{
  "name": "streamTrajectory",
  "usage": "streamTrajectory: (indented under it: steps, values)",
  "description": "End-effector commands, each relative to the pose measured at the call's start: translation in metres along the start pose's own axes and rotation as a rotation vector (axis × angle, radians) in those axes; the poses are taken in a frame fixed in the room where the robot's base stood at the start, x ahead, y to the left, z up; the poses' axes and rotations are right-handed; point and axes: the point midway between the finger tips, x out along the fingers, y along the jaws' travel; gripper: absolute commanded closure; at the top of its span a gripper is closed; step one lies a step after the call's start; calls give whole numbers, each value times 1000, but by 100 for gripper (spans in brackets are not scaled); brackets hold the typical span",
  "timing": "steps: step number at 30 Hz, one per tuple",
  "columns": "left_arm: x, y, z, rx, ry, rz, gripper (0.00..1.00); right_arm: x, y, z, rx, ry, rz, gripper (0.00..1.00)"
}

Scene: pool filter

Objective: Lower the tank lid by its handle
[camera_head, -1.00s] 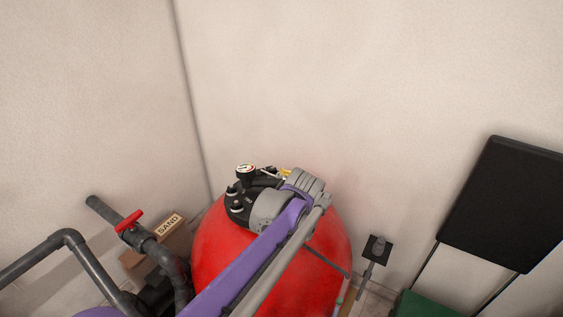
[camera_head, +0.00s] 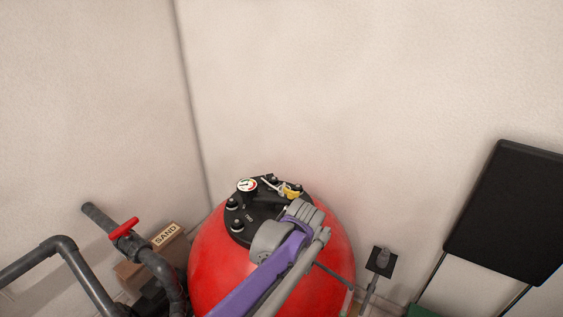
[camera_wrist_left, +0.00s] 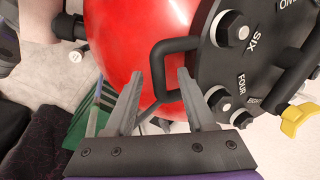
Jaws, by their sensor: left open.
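The black tank lid (camera_head: 244,222) sits on top of the red tank (camera_head: 215,270) in the head view, with a round gauge, several bolts and a yellow-tipped part. The left wrist view shows the lid (camera_wrist_left: 262,60) close up, with numbered bolts. Its black handle (camera_wrist_left: 160,57) is a bent bar sticking out from the lid edge. My left gripper (camera_wrist_left: 161,73) is open, with its two fingers either side of the handle bar in that view; contact cannot be told. In the head view my left arm hides the lid's near right side and the handle. My right gripper is not seen.
Grey pipes with a red valve handle (camera_head: 124,229) and a SAND box (camera_head: 166,236) stand left of the tank. A black panel (camera_head: 508,212) and a small black wall fitting (camera_head: 381,261) are to the right. Walls close in behind the tank.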

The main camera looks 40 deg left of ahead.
Motion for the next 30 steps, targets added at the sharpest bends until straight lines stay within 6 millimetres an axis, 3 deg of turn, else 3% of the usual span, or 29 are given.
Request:
streamTrajectory:
  steps: [5, 18, 30]
  values:
    - [-7, 0, 0, 0, 1, 0, 45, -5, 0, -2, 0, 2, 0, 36]
    - [-58, -1, 0, 0, 1, 0, 45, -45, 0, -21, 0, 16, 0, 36]
    - [-62, 0, 0, 0, 0, 0, 45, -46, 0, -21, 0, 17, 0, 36]
